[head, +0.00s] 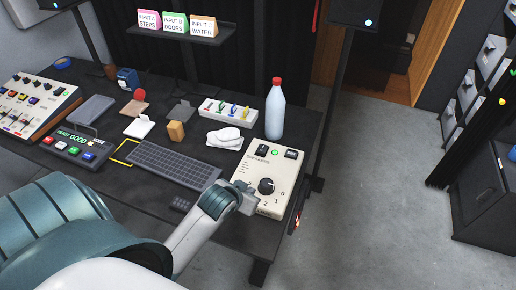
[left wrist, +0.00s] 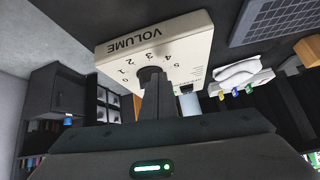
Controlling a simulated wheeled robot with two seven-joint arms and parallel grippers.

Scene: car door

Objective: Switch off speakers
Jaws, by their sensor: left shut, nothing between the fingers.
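The cream speaker control box (head: 255,193) sits at the right end of the desk. It has a black volume knob (head: 266,186), a lit green lamp (head: 274,152) and two black switches, left (head: 262,149) and right (head: 291,154). The box also shows in the left wrist view (left wrist: 190,45), marked VOLUME. My left gripper (head: 247,201) is shut and empty at the box's lower left, beside the knob. In the left wrist view its fingers (left wrist: 152,85) partly cover the knob (left wrist: 149,72); I cannot tell whether they touch it.
A clear bottle with a red cap (head: 275,112) stands behind the box. Open floor (head: 370,200) lies right of the desk.

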